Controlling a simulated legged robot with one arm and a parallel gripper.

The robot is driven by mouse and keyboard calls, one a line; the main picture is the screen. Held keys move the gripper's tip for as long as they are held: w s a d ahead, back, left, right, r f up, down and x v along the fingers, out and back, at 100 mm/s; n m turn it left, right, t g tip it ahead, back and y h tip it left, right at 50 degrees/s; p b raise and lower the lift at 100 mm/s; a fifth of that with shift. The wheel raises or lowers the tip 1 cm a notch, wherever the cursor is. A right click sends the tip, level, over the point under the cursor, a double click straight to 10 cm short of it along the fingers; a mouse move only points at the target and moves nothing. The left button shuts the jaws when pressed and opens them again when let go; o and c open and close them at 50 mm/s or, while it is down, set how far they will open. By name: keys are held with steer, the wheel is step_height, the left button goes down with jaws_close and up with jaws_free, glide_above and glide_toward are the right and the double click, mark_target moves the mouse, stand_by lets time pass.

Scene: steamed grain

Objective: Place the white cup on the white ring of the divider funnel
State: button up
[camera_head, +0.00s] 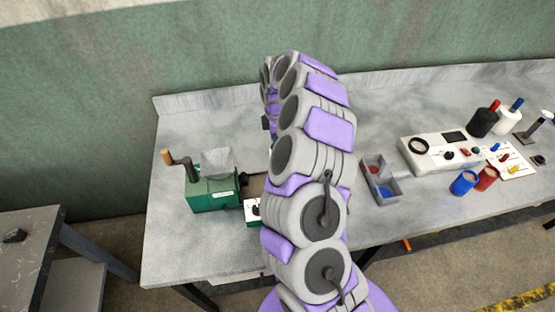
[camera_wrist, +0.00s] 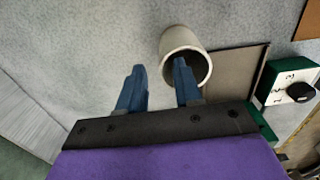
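The white cup (camera_wrist: 183,40) shows in the wrist view with its round mouth facing my gripper. My gripper (camera_wrist: 158,70) is open, with two blue fingers apart. The right finger overlaps the cup's mouth; I cannot tell whether its tip is inside or only in front. The left finger is clear of the cup, to its left. In the head view my arm hides the cup and the gripper. I cannot pick out the divider funnel's white ring for sure. A grey divided box (camera_head: 390,196) with red and blue compartments stands right of my arm.
A green crank mill (camera_head: 212,199) stands left of my arm. A white control panel (camera_head: 430,166), a blue cup (camera_head: 463,184), a red cup (camera_head: 487,178) and bottles are at the right. The grey table (camera_head: 200,258) is clear at the front left.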

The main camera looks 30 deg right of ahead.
step_height(320, 180, down, 2)
steer(key=shift+f, duration=0.1)
steer(key=shift+c, duration=0.4)
jaws_close()
